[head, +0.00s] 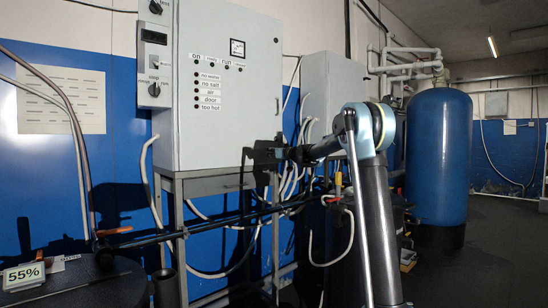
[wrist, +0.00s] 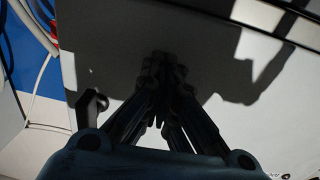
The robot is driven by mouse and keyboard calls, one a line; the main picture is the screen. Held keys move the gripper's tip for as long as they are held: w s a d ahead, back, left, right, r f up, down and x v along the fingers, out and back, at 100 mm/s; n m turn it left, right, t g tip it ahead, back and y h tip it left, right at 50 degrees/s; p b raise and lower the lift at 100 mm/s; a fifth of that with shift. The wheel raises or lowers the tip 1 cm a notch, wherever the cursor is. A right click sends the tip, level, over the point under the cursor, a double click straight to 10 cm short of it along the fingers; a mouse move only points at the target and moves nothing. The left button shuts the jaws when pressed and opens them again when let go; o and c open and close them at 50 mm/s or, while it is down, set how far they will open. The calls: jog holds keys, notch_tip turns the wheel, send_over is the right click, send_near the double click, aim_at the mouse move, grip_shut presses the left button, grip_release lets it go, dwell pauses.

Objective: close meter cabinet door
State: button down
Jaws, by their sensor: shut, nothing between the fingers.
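The grey meter cabinet (head: 225,140) stands on a metal frame left of centre in the head view. Its front carries a small dial meter, a column of labelled lamps and the words "on" and "run". The front panel looks nearly flush with the cabinet; I cannot tell whether a gap is left. My gripper (head: 262,156) is at the panel's lower right part. In the wrist view my gripper (wrist: 162,65) is shut and empty, its fingers pointing at a grey panel (wrist: 105,50) in shadow. Whether the fingertips touch it is unclear. A small dark latch (wrist: 90,107) shows left of the fingers.
A switch box (head: 153,55) is on the cabinet's left. A second grey cabinet (head: 335,85) and a blue tank (head: 438,155) stand to the right. Pipes and hoses run below the cabinet. A dark drum lid (head: 75,285) with a "55%" sign is at lower left.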

jog(key=shift+w+a, duration=0.2)
jog(key=shift+a, duration=0.05)
jog(key=shift+w, duration=0.15)
jog(key=shift+w+a+n+g+y, duration=0.3)
jog(key=shift+w+a+g, duration=0.1)
jog(key=shift+w+a, duration=0.7)
jog(key=shift+w+r, duration=0.2)
jog(key=shift+w, duration=0.05)
jog(key=shift+a+r, duration=0.1)
jog(key=shift+a, duration=0.05)
